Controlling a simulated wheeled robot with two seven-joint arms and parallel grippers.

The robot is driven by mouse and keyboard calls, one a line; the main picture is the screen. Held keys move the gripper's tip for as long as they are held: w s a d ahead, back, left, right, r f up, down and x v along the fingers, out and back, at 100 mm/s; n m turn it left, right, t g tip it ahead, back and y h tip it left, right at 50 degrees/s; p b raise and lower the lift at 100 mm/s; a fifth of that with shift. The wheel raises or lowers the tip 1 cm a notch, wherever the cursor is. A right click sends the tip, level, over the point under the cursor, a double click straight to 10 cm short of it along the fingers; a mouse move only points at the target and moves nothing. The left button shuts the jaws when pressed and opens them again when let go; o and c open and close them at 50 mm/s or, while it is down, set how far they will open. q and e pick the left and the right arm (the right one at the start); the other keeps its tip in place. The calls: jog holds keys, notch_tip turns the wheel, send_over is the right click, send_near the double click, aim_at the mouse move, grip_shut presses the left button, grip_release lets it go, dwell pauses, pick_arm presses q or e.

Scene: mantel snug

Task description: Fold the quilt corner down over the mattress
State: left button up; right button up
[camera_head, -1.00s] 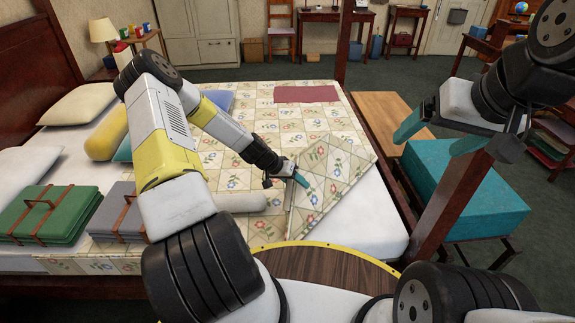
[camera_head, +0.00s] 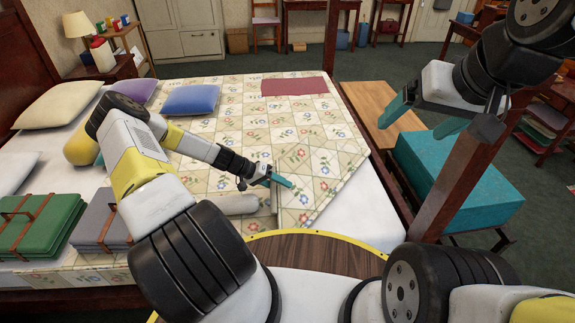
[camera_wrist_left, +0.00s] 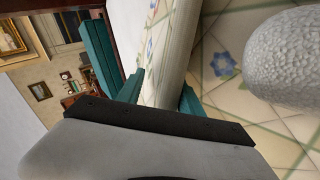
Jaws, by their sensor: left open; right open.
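The floral quilt (camera_head: 240,120) covers most of the bed. Its near right corner (camera_head: 318,190) is turned back over the quilt as a flap, with white mattress (camera_head: 365,212) bare beside it. My left gripper (camera_head: 281,181) is open at the flap's left edge; in the left wrist view a quilt fold (camera_wrist_left: 172,65) shows between and beyond its teal fingers (camera_wrist_left: 163,92). Whether the fingers touch the cloth is hard to tell. My right gripper (camera_head: 423,118) is open and empty, raised to the right of the bed.
A grey bolster (camera_head: 237,204) lies just left of the flap. A bedpost (camera_head: 465,155) and a teal-topped bench (camera_head: 465,175) stand at right. Green (camera_head: 40,222) and grey (camera_head: 103,222) strapped bundles, pillows (camera_head: 58,105) and a red cloth (camera_head: 294,86) lie on the bed.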

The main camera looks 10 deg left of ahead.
pick_arm(q)
jog(key=shift+v, duration=4.35)
jog(key=shift+w+a+f, duration=0.1)
jog(key=shift+a+f, duration=0.05)
